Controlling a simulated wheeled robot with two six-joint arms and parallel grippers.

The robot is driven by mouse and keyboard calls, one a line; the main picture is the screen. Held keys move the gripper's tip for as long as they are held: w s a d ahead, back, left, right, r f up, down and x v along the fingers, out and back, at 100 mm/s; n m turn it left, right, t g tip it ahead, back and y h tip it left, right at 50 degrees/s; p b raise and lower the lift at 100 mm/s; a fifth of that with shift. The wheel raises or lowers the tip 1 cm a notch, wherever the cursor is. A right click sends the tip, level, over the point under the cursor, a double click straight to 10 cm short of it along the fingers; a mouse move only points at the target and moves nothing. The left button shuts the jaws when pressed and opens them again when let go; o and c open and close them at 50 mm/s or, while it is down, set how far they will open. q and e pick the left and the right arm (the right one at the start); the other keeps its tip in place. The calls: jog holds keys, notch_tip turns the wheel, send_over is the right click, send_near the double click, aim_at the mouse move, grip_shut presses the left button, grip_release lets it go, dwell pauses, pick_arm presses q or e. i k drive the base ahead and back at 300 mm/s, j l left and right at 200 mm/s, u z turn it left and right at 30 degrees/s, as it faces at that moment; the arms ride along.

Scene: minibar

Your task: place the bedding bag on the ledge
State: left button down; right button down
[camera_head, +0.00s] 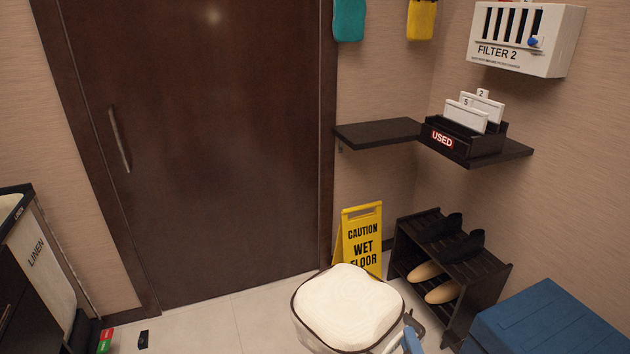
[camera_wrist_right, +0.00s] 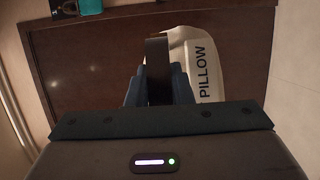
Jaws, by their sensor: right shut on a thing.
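The bedding bag (camera_head: 348,305) is a white, puffy bag with dark edging at the bottom middle of the head view. In the right wrist view its white side (camera_wrist_right: 205,65) reads PILLOW. My right gripper (camera_head: 408,338) is at the bag's right edge, its blue fingers (camera_wrist_right: 158,88) shut on a dark strap of the bag. The bag's underside is hidden. The ledge (camera_head: 375,132) is a dark corner shelf on the wall, above and beyond the bag; its left part is bare. My left gripper is not in view.
A black USED box (camera_head: 462,140) with white cards occupies the ledge's right part. Below stand a yellow wet-floor sign (camera_head: 361,236) and a shoe rack (camera_head: 480,268). A blue chest (camera_head: 550,320) is at lower right, a linen bin (camera_head: 45,262) at far left.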

aim_at(382, 131)
jog(key=i, duration=1.65)
